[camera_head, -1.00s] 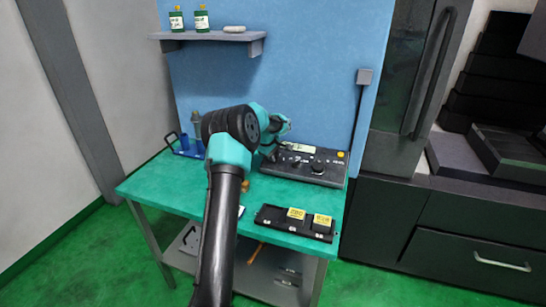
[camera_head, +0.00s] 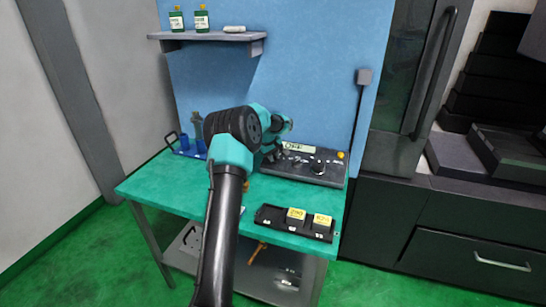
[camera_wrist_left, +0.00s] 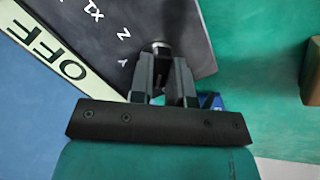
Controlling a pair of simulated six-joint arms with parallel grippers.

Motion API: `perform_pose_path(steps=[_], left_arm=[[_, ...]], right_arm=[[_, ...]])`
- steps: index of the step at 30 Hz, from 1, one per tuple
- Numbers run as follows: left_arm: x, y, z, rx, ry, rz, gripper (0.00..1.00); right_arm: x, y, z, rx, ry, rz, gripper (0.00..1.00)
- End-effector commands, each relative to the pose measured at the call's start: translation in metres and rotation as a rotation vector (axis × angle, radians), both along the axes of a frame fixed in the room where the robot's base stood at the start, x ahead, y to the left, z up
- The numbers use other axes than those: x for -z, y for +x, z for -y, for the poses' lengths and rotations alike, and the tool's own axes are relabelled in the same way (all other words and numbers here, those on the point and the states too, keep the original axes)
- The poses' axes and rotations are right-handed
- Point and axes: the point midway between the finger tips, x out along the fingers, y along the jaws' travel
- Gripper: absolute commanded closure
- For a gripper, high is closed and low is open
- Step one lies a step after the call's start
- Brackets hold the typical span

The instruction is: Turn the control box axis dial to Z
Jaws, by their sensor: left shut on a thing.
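The dark control box (camera_head: 312,168) stands at the back right of the green table, with a light label strip and several knobs on its top. In the left wrist view the box's dark panel (camera_wrist_left: 105,32) shows the letters X, Z and Y and a strip reading OFF. My left gripper (camera_head: 275,158) is at the left part of the box. In the wrist view the left gripper (camera_wrist_left: 163,62) is shut on the axis dial (camera_wrist_left: 160,46), a small black knob mostly hidden between the fingers. The dial's pointer direction cannot be made out. My right gripper is not in view.
A black tray (camera_head: 268,222) with yellow-labelled blocks lies at the table's front right. A blue rack (camera_head: 187,150) stands at the back left. A shelf (camera_head: 205,36) with green bottles hangs above. The front left of the table is clear.

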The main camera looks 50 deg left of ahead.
Motion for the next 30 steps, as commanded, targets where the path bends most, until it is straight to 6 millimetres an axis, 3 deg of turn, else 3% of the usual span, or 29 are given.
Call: perform_pose_path(steps=[30], left_arm=[[0.0002,0.001,0.0015,0.894,0.316,-0.172,1.0]], right_arm=[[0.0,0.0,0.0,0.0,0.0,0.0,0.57]])
